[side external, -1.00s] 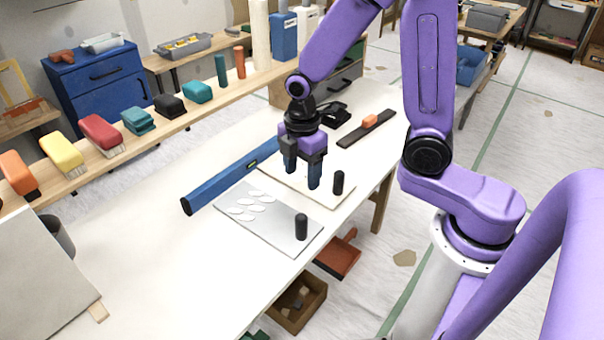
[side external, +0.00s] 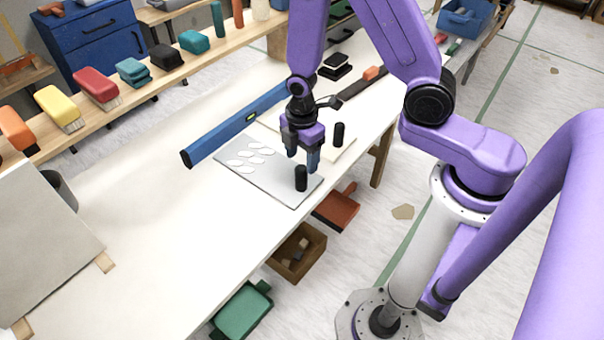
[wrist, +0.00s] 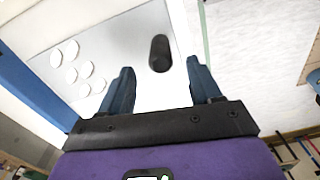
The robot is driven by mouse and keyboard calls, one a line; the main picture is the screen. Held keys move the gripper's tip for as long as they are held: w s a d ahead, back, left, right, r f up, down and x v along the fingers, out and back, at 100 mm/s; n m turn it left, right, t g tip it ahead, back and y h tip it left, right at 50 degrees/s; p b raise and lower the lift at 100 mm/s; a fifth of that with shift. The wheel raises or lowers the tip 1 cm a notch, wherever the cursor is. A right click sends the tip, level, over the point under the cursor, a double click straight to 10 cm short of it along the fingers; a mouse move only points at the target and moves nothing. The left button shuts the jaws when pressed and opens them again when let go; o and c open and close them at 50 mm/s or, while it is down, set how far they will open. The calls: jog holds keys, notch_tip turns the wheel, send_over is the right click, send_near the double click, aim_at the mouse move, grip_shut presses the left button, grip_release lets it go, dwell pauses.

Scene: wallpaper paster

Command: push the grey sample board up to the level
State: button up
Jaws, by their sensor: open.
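The grey sample board (side external: 277,183) lies on the white table, with several white ovals and an upright black knob (side external: 301,178) near its front corner. The blue level (side external: 220,138) lies along the board's far side, and a narrow gap seems to separate them. My gripper (side external: 302,163) is open, pointing down just behind the knob. In the wrist view the knob (wrist: 159,53) stands ahead of and between my open fingers (wrist: 161,90), apart from both. The grey board (wrist: 115,40) and the level (wrist: 30,90) also show there. Fingertip height above the board is unclear.
A cream board (side external: 328,151) with its own black knob (side external: 339,134) lies behind my gripper. A dark strip with an orange block (side external: 371,73) lies farther back. A shelf with coloured brushes (side external: 97,88) runs along the far side. The table left of the grey board is clear.

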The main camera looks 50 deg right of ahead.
aim_at(302, 166)
jog(key=shift+w+f, duration=0.1)
jog(key=shift+f, duration=3.35)
grip_shut()
